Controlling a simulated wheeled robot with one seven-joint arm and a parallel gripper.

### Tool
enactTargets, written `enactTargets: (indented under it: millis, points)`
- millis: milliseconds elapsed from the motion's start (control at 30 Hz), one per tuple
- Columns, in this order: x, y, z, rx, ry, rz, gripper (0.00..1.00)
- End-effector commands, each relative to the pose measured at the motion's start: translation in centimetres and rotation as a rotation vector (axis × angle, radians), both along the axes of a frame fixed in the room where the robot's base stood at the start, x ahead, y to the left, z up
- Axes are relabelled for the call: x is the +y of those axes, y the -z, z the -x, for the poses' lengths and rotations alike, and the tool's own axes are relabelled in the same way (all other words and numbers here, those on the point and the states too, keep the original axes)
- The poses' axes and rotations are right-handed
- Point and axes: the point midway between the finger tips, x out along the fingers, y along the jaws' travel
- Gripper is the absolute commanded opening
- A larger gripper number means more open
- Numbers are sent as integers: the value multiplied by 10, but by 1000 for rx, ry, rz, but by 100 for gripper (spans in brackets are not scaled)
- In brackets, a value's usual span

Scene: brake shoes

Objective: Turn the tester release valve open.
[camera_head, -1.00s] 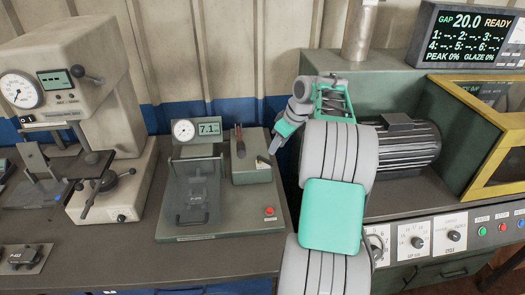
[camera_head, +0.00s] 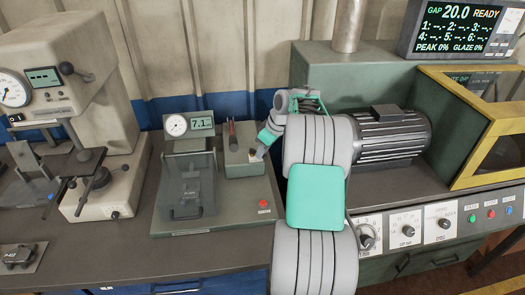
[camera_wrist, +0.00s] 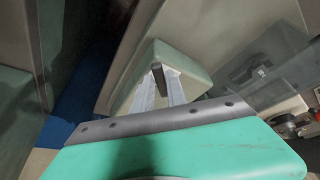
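The tester (camera_head: 215,222) is a grey-green base with a dial, a display reading 7.1 and a raised box (camera_head: 243,170) at its right. A short dark lever, apparently the release valve (camera_wrist: 158,72), stands on the pale box in the wrist view. My gripper (camera_head: 257,156) is at the right side of the box in the head view and covers part of it. In the wrist view my gripper (camera_wrist: 161,88) has its two pale fingers apart, with the lever between or just beyond their tips. Contact with the lever cannot be made out.
A dark upright handle (camera_head: 232,135) rises at the back of the box. A red button (camera_head: 263,204) sits on the base's front right. A clear guard (camera_head: 190,185) covers the tester's left part. A press stands left; a motor (camera_head: 392,140) stands right.

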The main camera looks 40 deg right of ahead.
Motion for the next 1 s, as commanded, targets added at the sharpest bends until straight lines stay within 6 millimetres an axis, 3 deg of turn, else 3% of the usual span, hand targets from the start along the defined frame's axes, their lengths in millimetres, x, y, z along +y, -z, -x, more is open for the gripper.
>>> enactTargets:
  millis: [200, 733, 1000]
  points:
    - [0, 0, 0, 0, 0, 0, 0]
    - [-1, -1, 0, 0, -15, 0, 0]
    - [-8, -2, -2, 0, -128, 0, 0]
